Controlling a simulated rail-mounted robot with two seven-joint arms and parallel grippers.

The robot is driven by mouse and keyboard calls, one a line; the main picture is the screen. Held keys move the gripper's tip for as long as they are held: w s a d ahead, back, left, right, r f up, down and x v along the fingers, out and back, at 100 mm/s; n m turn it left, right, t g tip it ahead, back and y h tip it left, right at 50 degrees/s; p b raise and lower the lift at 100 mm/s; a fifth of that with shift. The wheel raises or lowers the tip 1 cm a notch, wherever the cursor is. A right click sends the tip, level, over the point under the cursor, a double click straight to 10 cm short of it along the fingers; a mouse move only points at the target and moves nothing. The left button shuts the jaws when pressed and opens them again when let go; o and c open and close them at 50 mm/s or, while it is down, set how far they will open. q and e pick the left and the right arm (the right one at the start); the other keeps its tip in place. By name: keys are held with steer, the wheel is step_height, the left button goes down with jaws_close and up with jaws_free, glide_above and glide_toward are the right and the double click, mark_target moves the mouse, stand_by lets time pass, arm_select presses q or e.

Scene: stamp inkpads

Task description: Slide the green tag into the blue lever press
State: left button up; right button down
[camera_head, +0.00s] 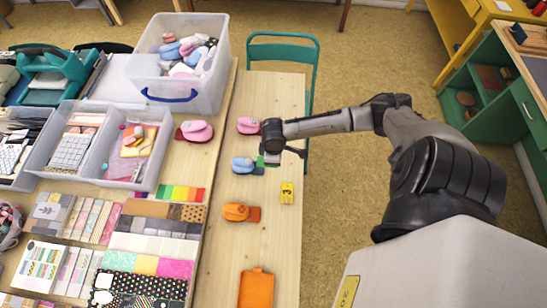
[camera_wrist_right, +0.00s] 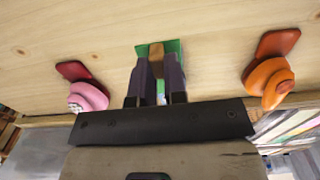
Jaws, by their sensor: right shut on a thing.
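The blue lever press (camera_head: 242,165) sits on the light wood table between a pink press and an orange press in the head view. My right gripper (camera_head: 271,158) is just to its right, low over the table. It is shut on the green tag (camera_head: 260,162), which shows at the right side of the blue press. In the right wrist view the green tag (camera_wrist_right: 173,47) shows beyond the fingers of my gripper (camera_wrist_right: 158,75), with a brown piece between them. The blue press is hidden there. I cannot tell whether the tag touches the press. My left gripper is not in view.
Pink presses (camera_head: 248,125) (camera_head: 195,131) stand beyond the blue one. An orange tag (camera_head: 256,289) lies in front. Plastic bins and swatches fill the left side.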

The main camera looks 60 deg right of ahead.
mark_target(263, 164)
stand_by(0.3)
steer(key=shift+r+p, duration=0.15)
steer(key=shift+p, duration=0.55)
steer(key=shift+f+b, duration=0.4)
steer(key=shift+f, duration=0.5)
steer(key=shift+f+b, duration=0.95)
steer(key=shift+f, duration=1.25)
steer(key=shift+w+r, duration=0.15)
steer(key=shift+w, duration=0.05)
steer(key=shift+w+a, duration=0.4)
steer(key=shift+w, duration=0.4)
steer(key=shift+w+a, duration=0.2)
steer(key=shift+w, duration=0.4)
steer(key=shift+w+a, duration=0.1)
steer(key=shift+w, duration=0.15)
